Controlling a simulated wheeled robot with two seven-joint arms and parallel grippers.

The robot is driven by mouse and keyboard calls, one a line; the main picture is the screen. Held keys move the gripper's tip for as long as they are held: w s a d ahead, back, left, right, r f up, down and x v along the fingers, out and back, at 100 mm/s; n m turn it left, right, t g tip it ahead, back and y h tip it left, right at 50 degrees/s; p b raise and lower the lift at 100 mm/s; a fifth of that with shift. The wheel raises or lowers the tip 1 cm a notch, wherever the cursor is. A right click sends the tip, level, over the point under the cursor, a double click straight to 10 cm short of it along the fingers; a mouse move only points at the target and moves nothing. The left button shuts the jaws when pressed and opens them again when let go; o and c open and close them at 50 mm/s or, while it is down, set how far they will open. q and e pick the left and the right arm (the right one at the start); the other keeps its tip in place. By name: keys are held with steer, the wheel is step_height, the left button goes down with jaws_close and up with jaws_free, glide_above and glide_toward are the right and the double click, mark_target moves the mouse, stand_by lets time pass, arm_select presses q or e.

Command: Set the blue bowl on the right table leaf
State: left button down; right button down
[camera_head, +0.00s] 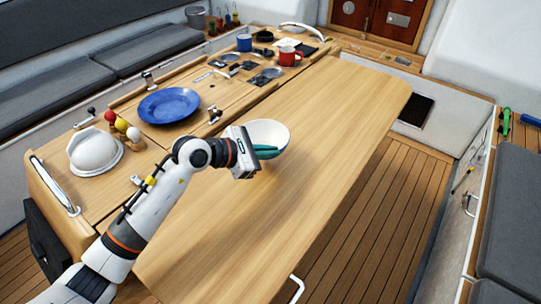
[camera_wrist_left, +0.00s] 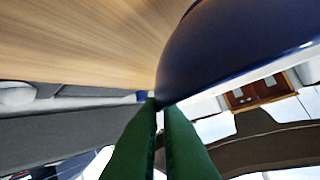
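The blue bowl (camera_head: 270,131), white inside and blue outside, is over the right table leaf (camera_head: 325,125), close to its seam with the middle of the table. Its dark blue outer wall (camera_wrist_left: 235,50) fills the upper right of the left wrist view. My left gripper (camera_head: 266,151) is at the bowl's near side, with its green fingers at the rim. In the left wrist view the fingers (camera_wrist_left: 160,108) are close together with the bowl's edge at their tips, shut on it. I cannot tell whether the bowl's base touches the leaf. My right gripper is not in view.
A red mug (camera_head: 288,56) and a blue mug (camera_head: 244,42) are at the far end. The leaf's near part is clear.

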arm_select(q)
step_height(320, 180, down, 3)
steer(key=shift+d+f+p, duration=0.1)
steer(key=shift+p, duration=0.25)
steer(key=shift+f, duration=0.4)
steer(key=shift+f, duration=0.1)
steer(key=c, duration=1.6)
jaws_free()
